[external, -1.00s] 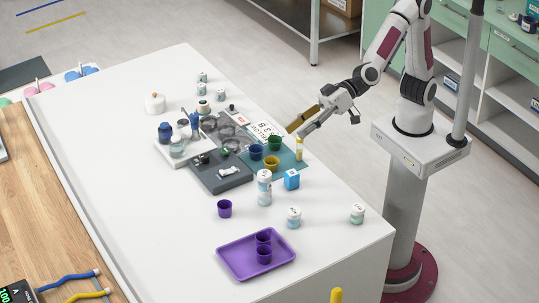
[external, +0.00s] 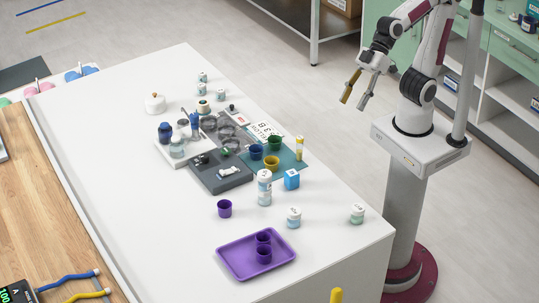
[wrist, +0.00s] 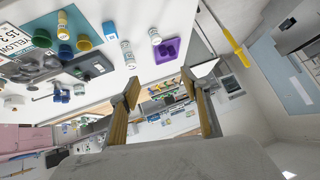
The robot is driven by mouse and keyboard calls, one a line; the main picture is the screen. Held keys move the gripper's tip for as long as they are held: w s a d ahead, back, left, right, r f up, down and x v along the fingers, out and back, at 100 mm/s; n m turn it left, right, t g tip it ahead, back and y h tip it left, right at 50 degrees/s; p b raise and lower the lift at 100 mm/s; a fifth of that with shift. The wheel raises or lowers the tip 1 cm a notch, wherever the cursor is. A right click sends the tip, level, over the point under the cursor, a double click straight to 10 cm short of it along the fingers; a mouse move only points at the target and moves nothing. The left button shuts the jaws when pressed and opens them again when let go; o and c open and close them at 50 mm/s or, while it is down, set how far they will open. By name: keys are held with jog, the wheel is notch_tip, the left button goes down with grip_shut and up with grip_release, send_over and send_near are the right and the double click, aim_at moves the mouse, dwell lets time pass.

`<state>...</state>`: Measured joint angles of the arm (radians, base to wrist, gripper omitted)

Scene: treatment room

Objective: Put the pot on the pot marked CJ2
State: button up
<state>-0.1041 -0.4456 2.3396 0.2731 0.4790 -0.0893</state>
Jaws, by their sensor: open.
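My gripper (external: 356,97) is open and empty, raised off the table's right side, with its two fingers spread. In the wrist view my gripper (wrist: 158,88) also shows apart and holding nothing. Two small white lidded pots stand upright near the table's front right: a left pot (external: 293,218) and a right pot (external: 357,214), both with marks on their lids. More small pots stand at the back, among them a rear pot (external: 203,77) and a nearer pot (external: 220,95). The marks are too small to read, so I cannot tell which is CJ2.
A purple tray (external: 224,253) holds purple cups. Coloured cups stand on a teal mat (external: 288,165). The white table (external: 330,250) is clear around the two front pots.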

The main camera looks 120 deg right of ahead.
jog(key=s+d+f+g+h, duration=0.1)
jog(key=s+d+f, duration=0.1)
jog(key=s, duration=0.5)
jog(key=s+d+f+g+h, duration=0.1)
jog(key=s+d+f+g, duration=0.1)
jog(key=s+d, duration=0.3)
jog(key=s+f, duration=0.1)
jog(key=s, duration=0.2)
jog(key=shift+s+d+f, duration=0.2)
jog(key=shift+f, duration=0.15)
